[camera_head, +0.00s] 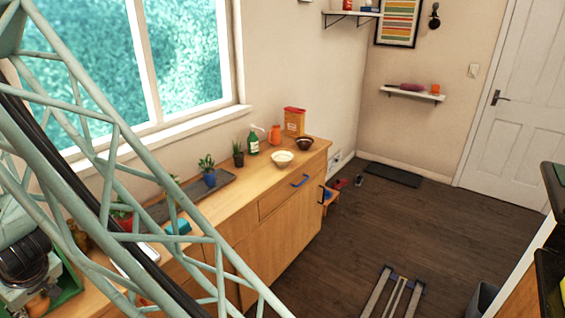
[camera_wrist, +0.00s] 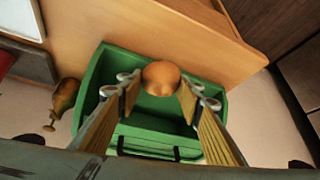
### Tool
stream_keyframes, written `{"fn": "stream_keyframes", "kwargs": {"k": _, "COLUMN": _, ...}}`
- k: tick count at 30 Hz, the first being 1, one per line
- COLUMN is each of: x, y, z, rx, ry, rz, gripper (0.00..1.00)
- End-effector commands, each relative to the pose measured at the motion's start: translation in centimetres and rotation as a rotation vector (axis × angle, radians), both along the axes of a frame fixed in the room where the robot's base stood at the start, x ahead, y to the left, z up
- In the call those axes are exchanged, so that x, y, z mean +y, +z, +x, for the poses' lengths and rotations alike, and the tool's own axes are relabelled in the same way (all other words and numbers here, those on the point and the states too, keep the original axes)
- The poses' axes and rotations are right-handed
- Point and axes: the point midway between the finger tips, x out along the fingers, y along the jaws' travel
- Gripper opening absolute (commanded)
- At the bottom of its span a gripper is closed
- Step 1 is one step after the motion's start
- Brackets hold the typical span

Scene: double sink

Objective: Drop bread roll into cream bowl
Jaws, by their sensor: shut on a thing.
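A round golden-brown bread roll (camera_wrist: 160,78) is between the two fingertips of my gripper (camera_wrist: 158,95) in the wrist view. My gripper is shut on it, over a green crate (camera_wrist: 95,78). In the head view the roll (camera_head: 38,303) shows small at the lower left, under my gripper (camera_head: 36,292), with the green crate (camera_head: 70,284) beside it. The cream bowl (camera_head: 282,158) stands upright on the wooden counter, far from my gripper. It looks empty, but its inside is small to judge. It is not in the wrist view.
A dark brown bowl (camera_head: 305,143) stands just behind and right of the cream bowl. A green bottle (camera_head: 252,141), an orange vase (camera_head: 275,135), a box (camera_head: 294,121) and potted plants (camera_head: 208,172) line the counter's back. The counter front near the cream bowl is clear.

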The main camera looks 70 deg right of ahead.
Motion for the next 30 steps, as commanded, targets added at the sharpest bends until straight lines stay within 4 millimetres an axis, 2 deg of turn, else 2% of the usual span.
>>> {"fn": "stream_keyframes", "kwargs": {"k": 8, "x": -0.2, "y": 0.2, "z": 0.0, "rx": -0.001, "ry": -0.001, "rz": 0.001, "gripper": 0.23}}
{"fn": "stream_keyframes", "kwargs": {"k": 13, "x": -1.0, "y": 1.0, "z": -0.4, "rx": -0.002, "ry": 0.000, "rz": 0.004, "gripper": 0.23}}
{"fn": "stream_keyframes", "kwargs": {"k": 24, "x": -5.1, "y": 4.7, "z": -2.3, "rx": -0.004, "ry": 0.000, "rz": 0.006, "gripper": 0.23}}
{"fn": "stream_keyframes", "kwargs": {"k": 30, "x": -6.7, "y": 6.0, "z": -3.3, "rx": -0.001, "ry": -0.001, "rz": 0.002, "gripper": 0.23}}
